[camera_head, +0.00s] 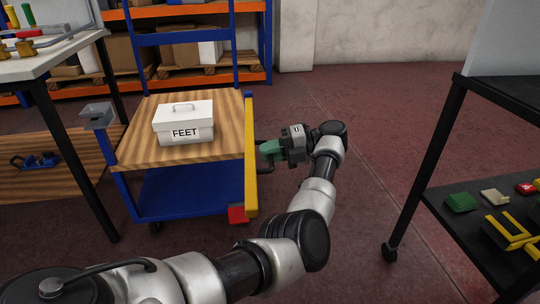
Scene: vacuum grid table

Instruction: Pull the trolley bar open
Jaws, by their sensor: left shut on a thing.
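The blue trolley (180,195) with a wooden top stands left of centre. The yellow trolley bar (250,155) runs along its right side, with a red block (238,214) at its near end. A dark handle piece sticks out from the bar's right side. My left gripper (268,151), with green fingertips, is at this handle, just right of the bar, and is shut on it. The fingers partly hide the grip. My right gripper is not in view.
A white box marked FEET (184,122) sits on the trolley top. A table (50,55) stands at the left. A black shelf cart (450,215) with small parts stands at the right. Shelving (269,45) is behind. The red floor between trolley and cart is free, apart from my arm.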

